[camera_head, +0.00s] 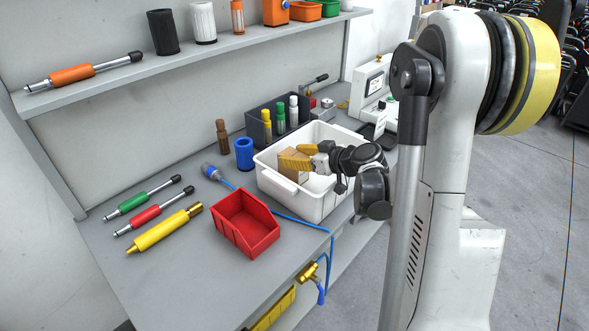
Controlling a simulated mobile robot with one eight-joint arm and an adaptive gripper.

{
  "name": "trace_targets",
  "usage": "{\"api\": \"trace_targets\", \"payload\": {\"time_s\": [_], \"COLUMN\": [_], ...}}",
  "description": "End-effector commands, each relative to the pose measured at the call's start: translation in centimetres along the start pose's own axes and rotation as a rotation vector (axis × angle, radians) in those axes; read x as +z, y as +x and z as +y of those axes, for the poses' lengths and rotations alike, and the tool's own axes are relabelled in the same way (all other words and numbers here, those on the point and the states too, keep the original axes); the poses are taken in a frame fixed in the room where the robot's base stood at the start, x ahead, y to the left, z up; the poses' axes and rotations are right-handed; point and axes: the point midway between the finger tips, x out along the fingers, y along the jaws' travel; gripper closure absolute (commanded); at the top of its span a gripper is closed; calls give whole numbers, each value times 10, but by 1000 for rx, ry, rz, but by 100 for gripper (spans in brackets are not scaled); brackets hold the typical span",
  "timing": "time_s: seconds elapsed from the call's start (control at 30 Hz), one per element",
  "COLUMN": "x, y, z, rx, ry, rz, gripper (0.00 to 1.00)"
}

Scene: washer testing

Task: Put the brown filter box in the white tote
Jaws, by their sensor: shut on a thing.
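The brown filter box (291,169) is at the left part of the white tote (318,208), seen inside the line of its rim. I cannot tell whether the box touches the tote's floor. The tote stands on the grey workbench, and my wrist hides part of its right side.
A red bin (246,224) stands in front of the tote, with a blue hose (290,217) between them. A blue cylinder (244,154) is to the tote's left. A dark caddy (264,109) with coloured bottles stands behind it. Tools lie at the left.

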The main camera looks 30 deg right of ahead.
Motion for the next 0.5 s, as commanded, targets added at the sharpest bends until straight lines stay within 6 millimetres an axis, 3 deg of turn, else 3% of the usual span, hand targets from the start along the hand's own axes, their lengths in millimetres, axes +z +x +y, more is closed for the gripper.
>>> {"api": "trace_targets", "payload": {"time_s": [0.2,0.5], "x": [33,33], "y": [14,13], "z": [1,1], "rx": [0,0], "ry": [0,0], "rz": [0,0], "gripper": [86,86]}}
